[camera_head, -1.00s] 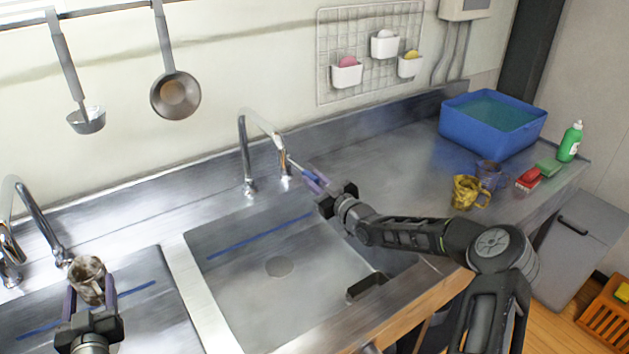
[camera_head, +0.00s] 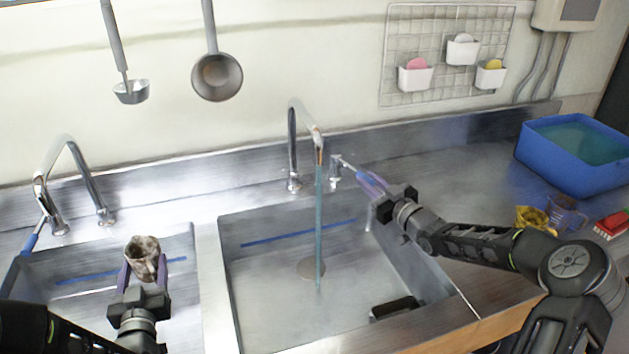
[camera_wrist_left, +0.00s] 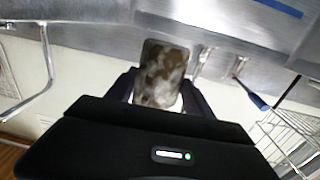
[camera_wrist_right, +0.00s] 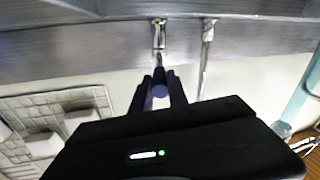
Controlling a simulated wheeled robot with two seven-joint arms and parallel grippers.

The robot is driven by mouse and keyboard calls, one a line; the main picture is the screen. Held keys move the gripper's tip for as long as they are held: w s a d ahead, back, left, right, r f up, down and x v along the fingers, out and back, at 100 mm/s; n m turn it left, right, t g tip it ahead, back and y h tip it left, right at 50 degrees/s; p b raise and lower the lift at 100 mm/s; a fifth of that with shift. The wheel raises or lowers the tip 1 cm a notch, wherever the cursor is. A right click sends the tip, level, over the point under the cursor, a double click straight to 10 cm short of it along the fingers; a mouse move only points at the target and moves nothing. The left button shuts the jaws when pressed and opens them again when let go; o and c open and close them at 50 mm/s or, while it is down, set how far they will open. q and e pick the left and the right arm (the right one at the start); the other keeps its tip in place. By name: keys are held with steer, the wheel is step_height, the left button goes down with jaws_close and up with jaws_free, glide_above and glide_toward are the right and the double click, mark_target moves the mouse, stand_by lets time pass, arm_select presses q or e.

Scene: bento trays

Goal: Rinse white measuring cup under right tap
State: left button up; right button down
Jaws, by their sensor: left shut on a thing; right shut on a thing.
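The white measuring cup (camera_head: 143,256), covered in brown stains, is held by my left gripper (camera_head: 142,276) over the left sink. The cup also shows between the fingers in the left wrist view (camera_wrist_left: 161,76). The right tap (camera_head: 306,130) is running, and a stream of water (camera_head: 319,225) falls into the right sink. My right gripper (camera_head: 374,187) is shut on the tap's blue-ended lever (camera_head: 352,168), to the right of the spout. In the right wrist view the round end of the lever (camera_wrist_right: 159,91) sits between the fingers. The cup is apart from the stream.
The left tap (camera_head: 70,165) stands behind the left sink. The right sink (camera_head: 265,285) has a drain and a dark object near its front right.

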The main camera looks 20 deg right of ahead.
steer(key=c, duration=1.3)
jaws_free()
steer(key=shift+s, duration=0.1)
steer(key=b+v, duration=0.1)
steer(key=v, duration=1.1)
steer(key=shift+r, duration=0.1)
